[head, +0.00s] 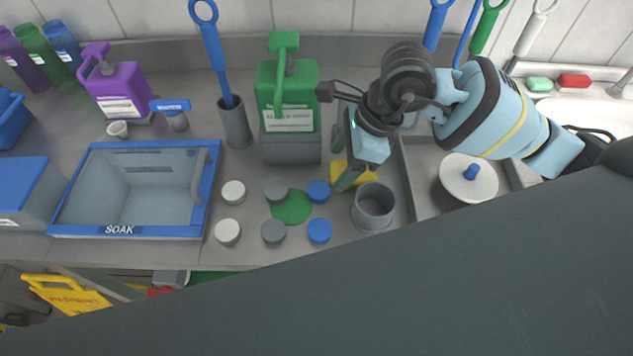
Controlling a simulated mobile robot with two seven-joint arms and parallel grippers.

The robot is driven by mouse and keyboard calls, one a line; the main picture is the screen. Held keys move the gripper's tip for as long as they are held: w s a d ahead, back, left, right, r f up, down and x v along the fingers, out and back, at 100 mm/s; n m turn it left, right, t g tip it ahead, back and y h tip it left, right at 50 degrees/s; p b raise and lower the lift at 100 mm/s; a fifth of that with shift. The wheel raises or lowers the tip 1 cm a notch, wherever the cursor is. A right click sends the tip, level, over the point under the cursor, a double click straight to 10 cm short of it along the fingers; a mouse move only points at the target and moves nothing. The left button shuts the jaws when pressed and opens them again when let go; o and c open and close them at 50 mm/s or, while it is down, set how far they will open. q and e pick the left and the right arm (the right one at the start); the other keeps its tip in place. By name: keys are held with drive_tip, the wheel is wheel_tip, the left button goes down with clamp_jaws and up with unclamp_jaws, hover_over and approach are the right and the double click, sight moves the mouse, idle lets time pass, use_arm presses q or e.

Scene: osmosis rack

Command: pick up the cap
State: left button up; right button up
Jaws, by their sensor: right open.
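Several small round caps lie on the grey counter in two rows. There are two white caps (233,191) (228,232), two grey caps (276,191) (273,232) and two blue caps (318,191) (320,231). I cannot tell which one the task means. My right gripper (343,160) is open above the counter, up and to the right of the upper blue cap. Nothing shows between its fingers. A yellow item (358,174) lies behind and below it, partly hidden. My left gripper is not in view.
A green disc (292,208) lies among the caps. A grey cup (373,206) stands right of them, a blue-rimmed SOAK tray (214,175) left. Behind stand a green jug (288,95) and a holder with a blue brush (235,122). A lidded pot (468,178) is at right.

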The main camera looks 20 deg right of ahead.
sight(321, 189)
drive_tip(key=shift+s+a+f, duration=0.15)
drive_tip(key=shift+a+f, duration=0.05)
drive_tip(key=shift+f, duration=0.2)
drive_tip(key=shift+x, duration=3.5)
drive_tip(key=c, duration=1.1)
